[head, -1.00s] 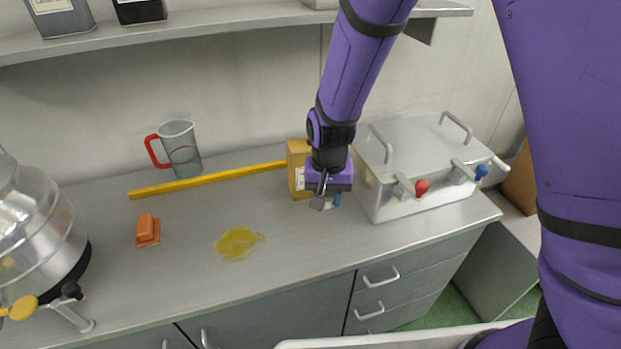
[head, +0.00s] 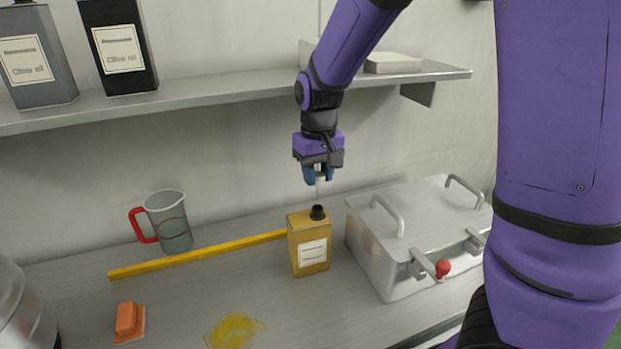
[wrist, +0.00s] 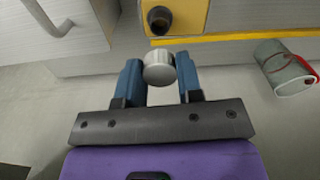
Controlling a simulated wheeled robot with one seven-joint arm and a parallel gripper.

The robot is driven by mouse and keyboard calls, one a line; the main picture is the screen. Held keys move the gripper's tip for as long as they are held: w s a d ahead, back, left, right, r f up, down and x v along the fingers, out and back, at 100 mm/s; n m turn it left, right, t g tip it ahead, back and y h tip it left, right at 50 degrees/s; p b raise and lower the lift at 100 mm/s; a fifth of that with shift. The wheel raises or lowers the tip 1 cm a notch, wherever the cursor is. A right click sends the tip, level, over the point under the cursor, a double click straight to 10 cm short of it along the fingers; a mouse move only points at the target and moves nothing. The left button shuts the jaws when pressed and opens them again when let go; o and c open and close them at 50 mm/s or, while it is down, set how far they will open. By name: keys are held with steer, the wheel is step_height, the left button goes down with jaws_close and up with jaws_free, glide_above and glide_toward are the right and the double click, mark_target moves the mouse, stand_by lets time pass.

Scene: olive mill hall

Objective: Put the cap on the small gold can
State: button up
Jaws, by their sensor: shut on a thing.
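The small gold can (head: 309,252) stands upright on the counter with a white label, and its dark neck (head: 318,212) shows with no cap on it. My gripper (head: 318,174) is above the can, its blue fingers shut on a pale cap (wrist: 158,70). In the wrist view, the round silver-white cap sits between both fingers of my gripper (wrist: 159,76). The can's gold top (wrist: 188,16) and dark round opening (wrist: 159,18) show beyond it. The cap is apart from the neck in the head view, with a gap between them.
A metal box with handles (head: 405,232) stands close to the can's right. A yellow strip (head: 200,257) lies to its left, before a clear jug with a red handle (head: 168,222). An orange block (head: 127,319) and a yellow spill (head: 234,331) lie in front. A shelf (head: 220,91) runs behind.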

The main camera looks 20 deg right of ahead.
mark_target(317, 208)
steer(key=shift+f, duration=2.95)
steer(key=shift+f, duration=1.2)
stand_by(1.4)
steer(key=o, duration=0.9)
steer(key=shift+c, duration=1.2)
